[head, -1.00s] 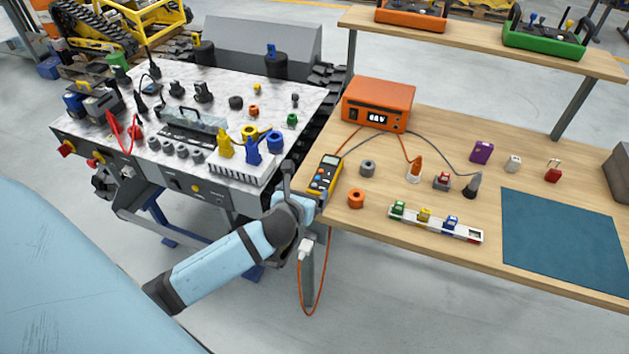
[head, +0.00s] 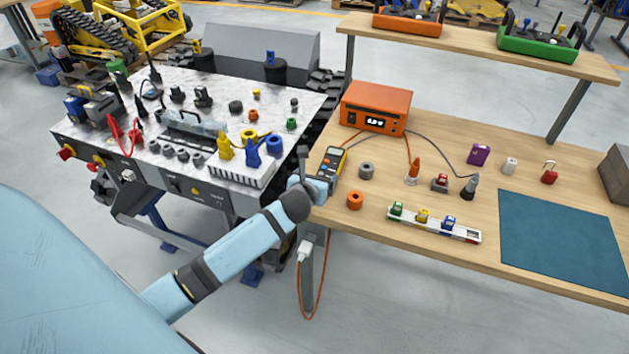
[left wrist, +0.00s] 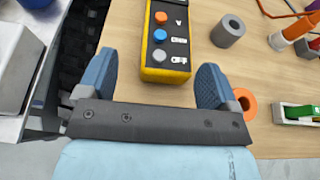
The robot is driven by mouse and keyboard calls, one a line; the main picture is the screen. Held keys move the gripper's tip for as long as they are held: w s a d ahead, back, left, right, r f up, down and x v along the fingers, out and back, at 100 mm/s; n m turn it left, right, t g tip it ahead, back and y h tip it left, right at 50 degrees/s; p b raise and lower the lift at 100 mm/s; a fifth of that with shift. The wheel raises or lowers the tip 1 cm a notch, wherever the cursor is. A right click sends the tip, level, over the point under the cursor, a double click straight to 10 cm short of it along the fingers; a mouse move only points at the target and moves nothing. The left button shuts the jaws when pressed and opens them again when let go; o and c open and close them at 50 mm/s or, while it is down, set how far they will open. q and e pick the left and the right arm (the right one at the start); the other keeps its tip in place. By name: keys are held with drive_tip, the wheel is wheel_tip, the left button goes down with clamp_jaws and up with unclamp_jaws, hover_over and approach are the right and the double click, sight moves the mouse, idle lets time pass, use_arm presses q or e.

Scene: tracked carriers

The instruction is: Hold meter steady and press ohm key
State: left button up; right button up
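The meter (head: 332,164) is a yellow and dark handheld unit lying near the left edge of the wooden table. In the left wrist view its lower part (left wrist: 152,72) shows an orange key (left wrist: 161,17), a blue key (left wrist: 159,36) and a grey key (left wrist: 158,55) in a column. White labels sit beside them; the top one looks like V, the others are too small to read. My left gripper (left wrist: 155,72) is open, its blue fingers on either side of the meter's near end with gaps on both sides. It also shows in the head view (head: 316,188). My right gripper is out of view.
A grey ring (head: 366,171) and an orange ring (head: 355,200) lie right of the meter. An orange power supply (head: 376,106) stands behind, with cables running forward. A white strip (head: 432,225) holds coloured blocks. A marble-topped cart (head: 215,105) stands left.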

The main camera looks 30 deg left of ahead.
use_arm(q)
drive_tip(key=shift+s+a+f+g, duration=0.1)
drive_tip(key=shift+a+f+g, duration=0.05)
drive_tip(key=shift+f, duration=0.4)
drive_tip(key=shift+s+a+f+g, duration=0.1)
drive_tip(key=shift+f+g, duration=0.05)
drive_tip(key=shift+f, duration=0.4)
drive_tip(key=c, duration=0.7)
drive_tip(key=shift+w+a, duration=0.1)
drive_tip(key=shift+a, duration=0.05)
drive_tip(key=c, duration=0.6)
drive_tip(key=shift+w+a+f, duration=0.3)
drive_tip(key=shift+a+f, duration=0.2)
drive_tip(key=shift+f, duration=0.05)
clamp_jaws()
drive_tip(key=shift+o, duration=2)
unclamp_jaws()
drive_tip(key=shift+d+r, duration=0.25)
drive_tip(key=o, duration=1.3)
drive_tip(key=shift+w+d+r, duration=0.1)
drive_tip(key=shift+d+r, duration=0.05)
drive_tip(key=shift+r, duration=0.05)
